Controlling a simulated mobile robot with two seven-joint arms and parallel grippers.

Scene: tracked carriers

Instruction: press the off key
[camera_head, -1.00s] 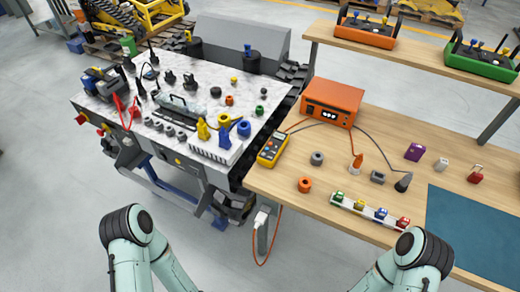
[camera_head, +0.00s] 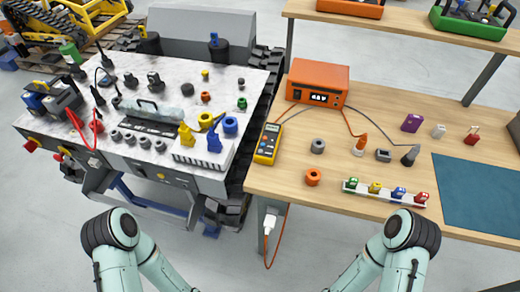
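An orange power supply box (camera_head: 316,83) with a small lit display and dark controls on its front stands at the back left of the wooden bench. A yellow multimeter (camera_head: 267,144) lies at the bench's left edge, with leads running near it. I cannot make out a key marked off on either one. Both my arms show at the bottom of the view only as upper links. My left and right grippers are outside the picture.
The wooden bench (camera_head: 290,181) carries grey and orange rings, probe-like cones, a strip of coloured connectors (camera_head: 386,193) and a blue mat (camera_head: 480,190). A cluttered tracked carrier (camera_head: 245,95) stands left. An orange cable hangs at the bench's front.

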